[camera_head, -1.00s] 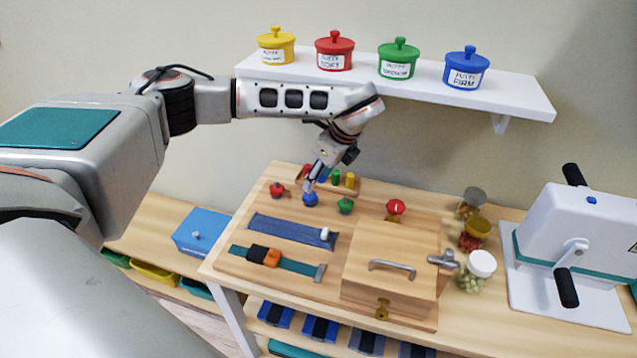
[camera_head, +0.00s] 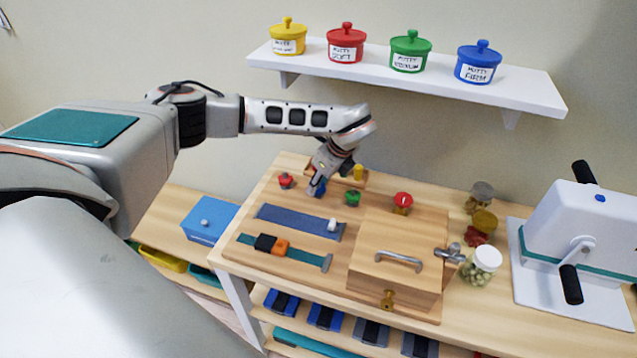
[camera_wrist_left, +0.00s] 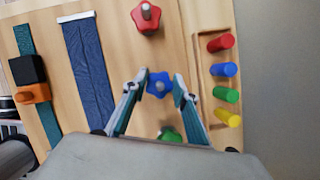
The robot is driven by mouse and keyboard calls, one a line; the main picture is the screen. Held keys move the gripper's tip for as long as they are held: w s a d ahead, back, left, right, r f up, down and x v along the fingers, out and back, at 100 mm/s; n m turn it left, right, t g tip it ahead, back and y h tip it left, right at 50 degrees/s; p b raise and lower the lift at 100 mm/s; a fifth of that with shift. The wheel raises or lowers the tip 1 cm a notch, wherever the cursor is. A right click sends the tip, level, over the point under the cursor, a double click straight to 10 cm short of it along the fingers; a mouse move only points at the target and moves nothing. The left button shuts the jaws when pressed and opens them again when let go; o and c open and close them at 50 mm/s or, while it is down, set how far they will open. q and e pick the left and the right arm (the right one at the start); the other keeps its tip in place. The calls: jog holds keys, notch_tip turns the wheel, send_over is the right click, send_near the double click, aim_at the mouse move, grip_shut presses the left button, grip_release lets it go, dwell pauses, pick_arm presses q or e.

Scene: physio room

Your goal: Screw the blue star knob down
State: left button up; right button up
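The blue star knob (camera_wrist_left: 159,84) sits on the wooden board, between the red star knob (camera_wrist_left: 146,17) and the green star knob (camera_wrist_left: 170,135) in the left wrist view. My left gripper (camera_wrist_left: 161,77) is open, with one fingertip on each side of the blue knob. A narrow gap seems to show beside the knob; contact is not clear. In the head view my left gripper (camera_head: 316,187) reaches down over the blue knob and partly hides it. My right gripper is in neither view.
A peg rack (camera_wrist_left: 203,75) with coloured pegs stands close beside the gripper. A blue strip (camera_head: 290,219) and a wooden box (camera_head: 370,285) with a handle are on the board (camera_head: 240,262). A shelf (camera_head: 520,96) with putty pots hangs behind.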

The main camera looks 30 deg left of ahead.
pick_arm(q)
jog(key=shift+c, duration=1.4)
